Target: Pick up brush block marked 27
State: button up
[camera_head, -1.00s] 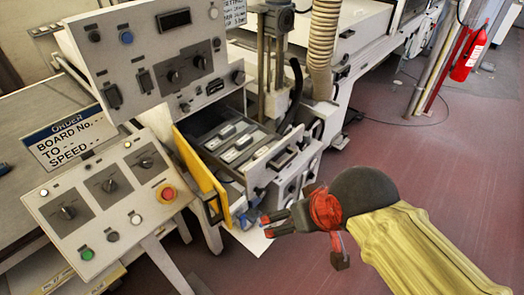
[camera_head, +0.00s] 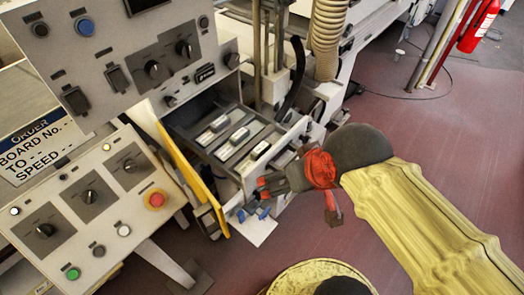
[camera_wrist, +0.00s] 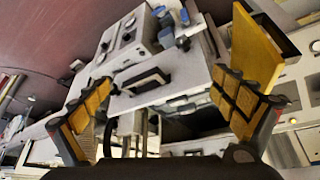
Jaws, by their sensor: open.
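Several small blocks with pale tops lie in the dark open drawer (camera_head: 228,168) of the machine. One is at the far left (camera_head: 219,122), one in the middle (camera_head: 239,134) and one nearer the front (camera_head: 261,149). No number is legible on any of them, so I cannot tell which is brush block 27. My gripper (camera_head: 262,187) is by the drawer's front right side, apart from the blocks. In the wrist view my gripper (camera_wrist: 158,85) is open and empty, its yellow-padded fingers spread towards the drawer front with its dark handle (camera_wrist: 145,80). No block shows clearly there.
A yellow panel (camera_head: 192,178) edges the drawer's left side. Blue pieces (camera_head: 250,212) sit low at the front. A control panel with a red button (camera_head: 155,199) stands left. A ribbed hose (camera_head: 327,38) and posts rise behind.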

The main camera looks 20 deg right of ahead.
aim_at(257, 153)
jog(key=i+l+u, duration=0.1)
jog(key=u, duration=0.4)
jog(key=l+u, duration=0.25)
jog(key=u, duration=0.2)
jog(key=l+u, duration=0.2)
jog(key=u, duration=0.3)
jog(key=l+u, duration=0.2)
jog(key=u, duration=0.3)
jog(key=l+u, duration=0.2)
jog(key=u, duration=0.25)
jog(key=k+l+u, duration=0.35)
jog(key=l, duration=0.45)
jog(key=k+l+u, duration=0.3)
jog(key=k+l, duration=0.35)
jog(key=k+l+u, duration=0.35)
jog(key=k+l, duration=0.15)
jog(key=k, duration=0.15)
jog(key=k+l, duration=0.35)
jog(key=l, duration=0.25)
jog(key=i, duration=0.1)
